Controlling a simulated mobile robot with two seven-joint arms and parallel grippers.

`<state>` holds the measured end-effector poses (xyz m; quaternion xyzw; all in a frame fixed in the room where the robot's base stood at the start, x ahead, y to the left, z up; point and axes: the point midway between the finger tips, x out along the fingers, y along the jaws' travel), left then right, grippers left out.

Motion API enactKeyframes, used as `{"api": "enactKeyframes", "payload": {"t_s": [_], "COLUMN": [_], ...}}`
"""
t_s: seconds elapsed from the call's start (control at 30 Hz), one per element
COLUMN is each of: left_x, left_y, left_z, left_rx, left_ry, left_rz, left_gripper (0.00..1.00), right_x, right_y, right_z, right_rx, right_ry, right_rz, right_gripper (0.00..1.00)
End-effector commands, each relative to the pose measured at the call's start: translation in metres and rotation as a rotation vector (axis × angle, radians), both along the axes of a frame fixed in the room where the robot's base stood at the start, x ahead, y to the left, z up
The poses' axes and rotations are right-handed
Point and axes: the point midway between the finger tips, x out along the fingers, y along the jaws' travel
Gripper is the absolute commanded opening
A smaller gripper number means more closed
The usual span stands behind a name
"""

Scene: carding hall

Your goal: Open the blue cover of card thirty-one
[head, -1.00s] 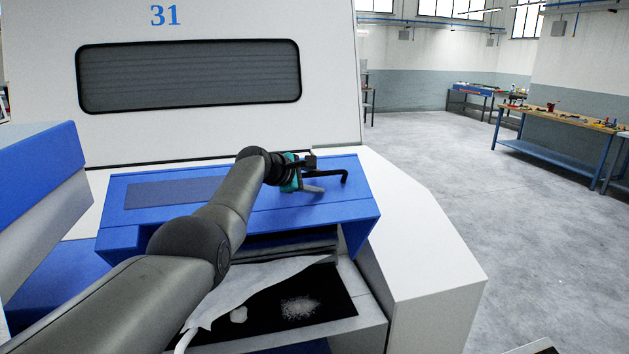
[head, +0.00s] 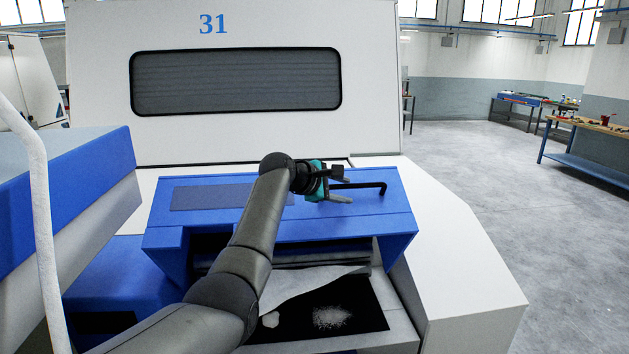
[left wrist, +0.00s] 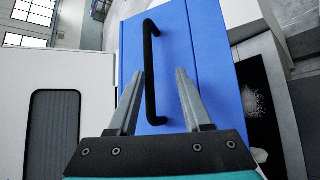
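The blue cover (head: 310,228) of the card marked 31 (head: 213,24) lies below the card's grey panel, over dark rollers. A black bar handle (head: 370,187) sits on its upper face, to the right. My left gripper (head: 343,185) is at the handle with its fingers apart. In the left wrist view the open left gripper (left wrist: 160,72) has the handle (left wrist: 151,75) showing between its fingers, nearer the left one. The frames do not show contact, and the fingers are not closed on it. My right gripper is not in view.
Below the cover is a black surface (head: 350,310) with white fluff (head: 330,317). A blue and grey housing (head: 70,190) stands at left, with a pale upright strand or tube (head: 42,220) before it. White casing (head: 460,260) flanks the right. Floor (head: 480,170) is clear toward the workbenches (head: 590,145).

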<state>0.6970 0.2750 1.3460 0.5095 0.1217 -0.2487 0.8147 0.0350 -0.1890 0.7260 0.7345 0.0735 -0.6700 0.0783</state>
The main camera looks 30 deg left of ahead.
Motion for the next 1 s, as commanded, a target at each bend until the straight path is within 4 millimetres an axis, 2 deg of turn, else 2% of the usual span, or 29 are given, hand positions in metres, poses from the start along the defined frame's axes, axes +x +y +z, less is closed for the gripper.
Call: {"api": "enactKeyframes", "payload": {"t_s": [0.7,1.0], "left_x": [-0.073,-0.088], "left_y": [0.025,0.029], "left_z": [0.038,0.046], "left_rx": [0.002,0.001], "left_ry": [-0.001,0.002], "left_rz": [0.002,0.001], "left_gripper": [0.47,0.47], "right_x": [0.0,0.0], "right_y": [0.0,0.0], "right_z": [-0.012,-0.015], "right_rx": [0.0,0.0], "right_ry": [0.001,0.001], "right_rz": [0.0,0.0], "right_gripper": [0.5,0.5]}}
